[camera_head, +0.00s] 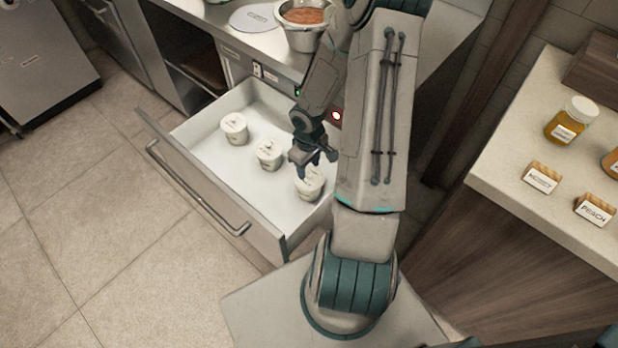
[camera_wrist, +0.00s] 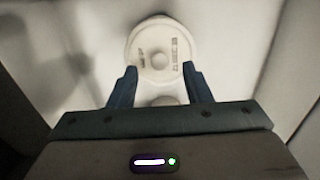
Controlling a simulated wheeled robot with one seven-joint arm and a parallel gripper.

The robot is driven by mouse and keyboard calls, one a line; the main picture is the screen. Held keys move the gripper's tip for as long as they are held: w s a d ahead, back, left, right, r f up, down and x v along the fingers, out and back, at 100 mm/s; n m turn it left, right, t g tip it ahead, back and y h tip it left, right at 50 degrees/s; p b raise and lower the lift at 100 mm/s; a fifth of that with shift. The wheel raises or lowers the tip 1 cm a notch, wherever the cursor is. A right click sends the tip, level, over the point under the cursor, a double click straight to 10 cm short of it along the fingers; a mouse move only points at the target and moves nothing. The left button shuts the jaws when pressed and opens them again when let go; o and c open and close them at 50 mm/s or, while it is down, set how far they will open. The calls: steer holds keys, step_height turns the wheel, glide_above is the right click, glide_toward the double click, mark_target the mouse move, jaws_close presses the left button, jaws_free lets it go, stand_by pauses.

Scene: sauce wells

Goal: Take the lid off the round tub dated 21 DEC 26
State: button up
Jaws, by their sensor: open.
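Three round white tubs with knobbed lids stand in the open drawer: a left tub (camera_head: 234,128), a middle tub (camera_head: 269,153) and a right tub (camera_head: 309,184). My gripper (camera_head: 313,163) is open above the right tub and hides part of it. In the wrist view a white lid (camera_wrist: 160,42) with a round knob and small dark print lies just beyond my open fingertips (camera_wrist: 160,76). A second pale knob (camera_wrist: 163,100) shows between the fingers, partly hidden by my gripper. The dates on the lids are too small or blurred to read.
The drawer (camera_head: 195,175) is pulled out, with walls close around the tubs. A steel pot of red sauce (camera_head: 303,38) stands on the counter behind, beside a round grey disc (camera_head: 254,18). A right-hand counter (camera_head: 520,150) holds jars and wooden label blocks.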

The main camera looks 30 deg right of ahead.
mark_target(309, 175)
step_height(309, 175, down, 3)
steer(key=shift+r, duration=0.15)
jaws_close()
steer(key=shift+r, duration=0.2)
